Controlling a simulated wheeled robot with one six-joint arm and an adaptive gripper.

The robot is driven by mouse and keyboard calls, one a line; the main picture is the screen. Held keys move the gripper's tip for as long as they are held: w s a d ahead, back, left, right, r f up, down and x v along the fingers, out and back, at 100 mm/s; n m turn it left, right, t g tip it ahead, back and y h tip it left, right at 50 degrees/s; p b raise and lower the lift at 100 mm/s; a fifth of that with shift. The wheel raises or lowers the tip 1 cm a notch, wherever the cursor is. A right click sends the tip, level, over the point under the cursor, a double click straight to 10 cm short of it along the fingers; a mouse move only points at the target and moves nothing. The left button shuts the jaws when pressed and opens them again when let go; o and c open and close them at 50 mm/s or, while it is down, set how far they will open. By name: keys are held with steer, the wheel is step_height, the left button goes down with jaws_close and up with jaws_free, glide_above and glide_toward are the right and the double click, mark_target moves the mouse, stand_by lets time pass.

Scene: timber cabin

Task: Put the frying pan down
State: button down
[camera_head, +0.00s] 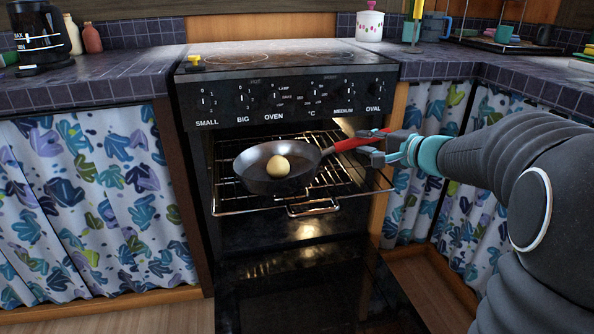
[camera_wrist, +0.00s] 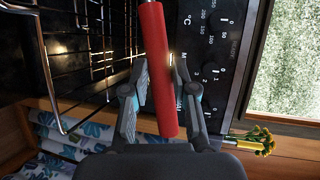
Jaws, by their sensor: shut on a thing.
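The frying pan (camera_head: 258,184) is dark metal with a red handle (camera_head: 357,142). In the head view it is level, over the pulled-out wire rack (camera_head: 345,183) of the open oven (camera_head: 290,140). I cannot tell whether the pan's base touches the rack. A round yellowish thing (camera_head: 278,167), like a potato or onion, lies in the pan. My gripper (camera_head: 385,146) is shut on the red handle from the right. In the wrist view the red handle (camera_wrist: 158,70) stands between both fingers; the pan's bowl is out of view.
The oven door (camera_head: 310,290) hangs open low in front. The hob (camera_head: 280,58) above holds a small yellow thing (camera_head: 195,59). Patterned curtains (camera_head: 95,200) hang below.

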steer(key=w+d+r+y+b, duration=0.1)
steer(key=w+d+b, duration=0.1)
steer(key=w+d, duration=0.4)
steer(key=shift+w+a+f+b, duration=0.2)
steer(key=shift+w+a+f, duration=0.6)
steer(key=shift+a+f, duration=0.85)
steer(key=shift+w+a+f+b, duration=0.2)
steer(key=shift+w+a+f, duration=0.6)
steer(key=shift+a+f, duration=0.8)
steer(key=shift+w+a+f+b, duration=0.2)
steer(key=shift+w+a+f, duration=0.8)
steer(key=shift+f, duration=1.1)
steer(key=c, duration=0.9)
jaws_free()
steer(key=shift+s+a+f, duration=0.1)
steer(key=shift+s+a, duration=0.05)
steer(key=shift+s, duration=0.05)
